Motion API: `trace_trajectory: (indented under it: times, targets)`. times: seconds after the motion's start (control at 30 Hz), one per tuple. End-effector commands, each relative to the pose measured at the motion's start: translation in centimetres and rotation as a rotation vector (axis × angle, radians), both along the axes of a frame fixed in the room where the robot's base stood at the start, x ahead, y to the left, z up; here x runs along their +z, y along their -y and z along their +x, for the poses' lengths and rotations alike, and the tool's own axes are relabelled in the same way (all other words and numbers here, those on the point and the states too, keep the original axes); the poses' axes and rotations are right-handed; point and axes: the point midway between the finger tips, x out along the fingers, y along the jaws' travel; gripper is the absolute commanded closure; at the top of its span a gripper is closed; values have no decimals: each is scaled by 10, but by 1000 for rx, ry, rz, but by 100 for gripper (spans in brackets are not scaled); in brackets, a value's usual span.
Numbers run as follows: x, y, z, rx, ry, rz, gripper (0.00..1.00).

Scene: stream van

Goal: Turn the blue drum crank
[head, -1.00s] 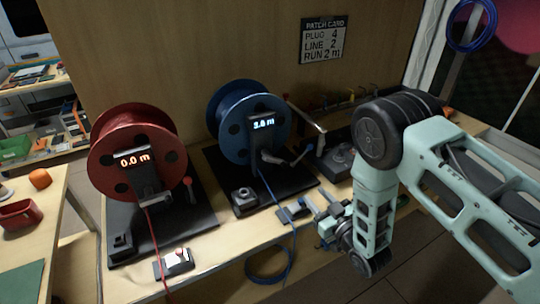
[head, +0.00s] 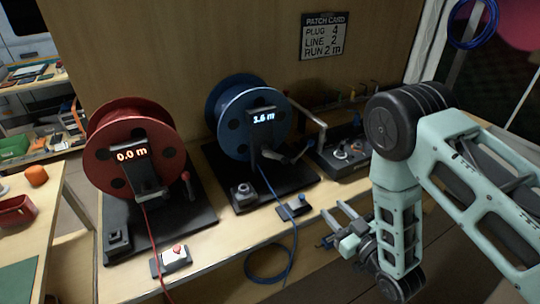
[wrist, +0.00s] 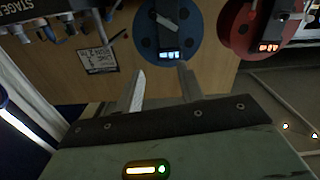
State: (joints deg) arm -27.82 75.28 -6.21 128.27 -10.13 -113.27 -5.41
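The blue drum (head: 222,103) stands upright on a black base behind the bench's front edge, with a lit display (head: 263,118) that seems to read 3.6 m. A dark crank-like arm (head: 293,156) shows at its lower right. My gripper (head: 338,222) is in front of the bench, to the right of and below the drum, apart from it. In the wrist view the blue drum (wrist: 150,42) lies beyond my gripper (wrist: 162,86), whose two fingers are spread with nothing between them.
A red drum (head: 102,122) reading 0.0 m stands at left. A red-button box (head: 172,259) and a blue-knob box (head: 295,208) sit near the front edge. Blue cable (head: 268,276) hangs in a loop below. A control panel (head: 345,152) is right of the blue drum.

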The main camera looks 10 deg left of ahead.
Motion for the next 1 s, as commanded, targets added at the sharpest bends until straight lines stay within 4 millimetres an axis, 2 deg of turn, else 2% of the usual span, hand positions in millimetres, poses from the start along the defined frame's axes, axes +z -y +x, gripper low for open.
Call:
trace_trajectory:
  times: [0.03,0.27,0.53,0.67,1.0]
  targets:
    - [-5,8,-10,-4,-4,0,62]
    - [-11,19,-20,-18,-20,-2,62]
    - [-3,26,-33,-5,3,6,62]
    - [-3,44,-60,-5,-6,2,62]
    - [2,56,-77,-2,-5,0,62]
